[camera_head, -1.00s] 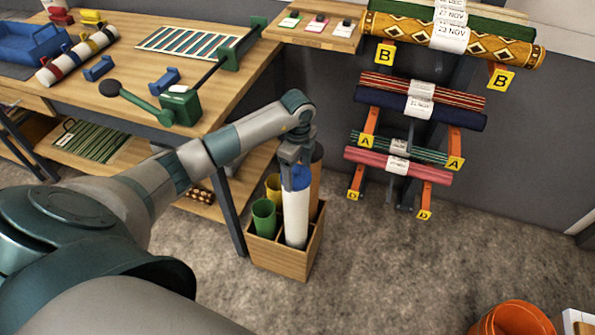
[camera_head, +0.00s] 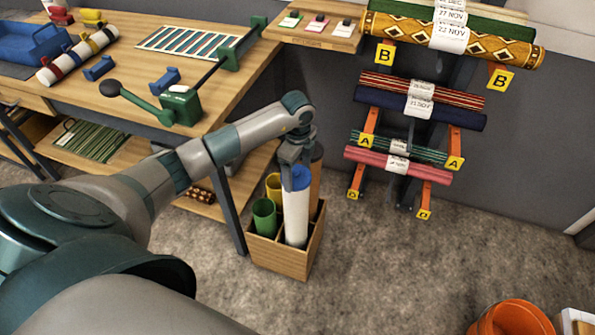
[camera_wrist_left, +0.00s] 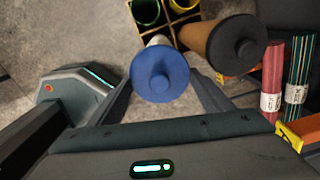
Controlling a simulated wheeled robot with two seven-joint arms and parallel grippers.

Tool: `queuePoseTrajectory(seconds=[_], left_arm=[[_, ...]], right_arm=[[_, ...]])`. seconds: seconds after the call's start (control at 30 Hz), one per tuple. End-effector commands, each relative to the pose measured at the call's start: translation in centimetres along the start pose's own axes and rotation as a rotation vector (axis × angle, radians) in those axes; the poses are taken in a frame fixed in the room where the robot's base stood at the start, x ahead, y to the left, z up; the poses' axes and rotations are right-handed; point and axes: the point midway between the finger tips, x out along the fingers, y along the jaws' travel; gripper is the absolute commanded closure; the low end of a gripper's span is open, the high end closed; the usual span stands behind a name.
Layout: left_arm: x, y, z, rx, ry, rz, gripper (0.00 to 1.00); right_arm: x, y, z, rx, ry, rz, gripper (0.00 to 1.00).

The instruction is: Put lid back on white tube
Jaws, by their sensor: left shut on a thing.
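The white tube (camera_head: 295,218) stands upright in a compartment of the wooden box (camera_head: 282,262). The blue lid (camera_head: 297,179) is at the tube's top end, directly under my left gripper (camera_head: 292,160). In the left wrist view the blue lid (camera_wrist_left: 160,74) lies between the fingers of my left gripper (camera_wrist_left: 163,90), and a little of the white tube (camera_wrist_left: 158,40) shows behind it. My left gripper is shut on the lid. Whether the lid is fully seated cannot be told. My right gripper is not in view.
The box also holds a green tube (camera_head: 264,216), a yellow tube (camera_head: 273,186) and a brown tube (camera_head: 316,185) with a dark cap, close to the gripper. A workbench (camera_head: 215,85) stands behind left. A rack of rolled rugs (camera_head: 420,105) stands at right. Floor in front is clear.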

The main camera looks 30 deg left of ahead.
Motion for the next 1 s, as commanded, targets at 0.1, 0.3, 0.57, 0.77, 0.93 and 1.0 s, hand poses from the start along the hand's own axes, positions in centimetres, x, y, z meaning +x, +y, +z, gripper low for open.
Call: queuePoseTrajectory(seconds=[0.1,0.3,0.57,0.77,0.93,1.0], left_arm=[[-0.02,-0.02,0.01,0.0,0.0,0.0,0.48],[0.0,-0.02,0.01,0.0,0.0,0.0,0.48],[-0.01,-0.02,0.02,0.0,0.0,0.0,0.05],[0.0,-0.02,0.01,0.0,0.0,0.0,0.03],[0.01,-0.02,0.01,0.0,0.0,0.0,0.0],[-0.01,-0.02,0.01,0.0,0.0,0.0,0.0]], right_arm=[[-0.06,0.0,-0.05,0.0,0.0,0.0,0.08],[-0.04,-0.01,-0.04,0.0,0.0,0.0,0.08],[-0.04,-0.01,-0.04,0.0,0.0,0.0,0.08],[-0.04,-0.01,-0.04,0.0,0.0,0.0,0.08],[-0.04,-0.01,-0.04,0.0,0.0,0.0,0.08],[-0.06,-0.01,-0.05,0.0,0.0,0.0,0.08]])
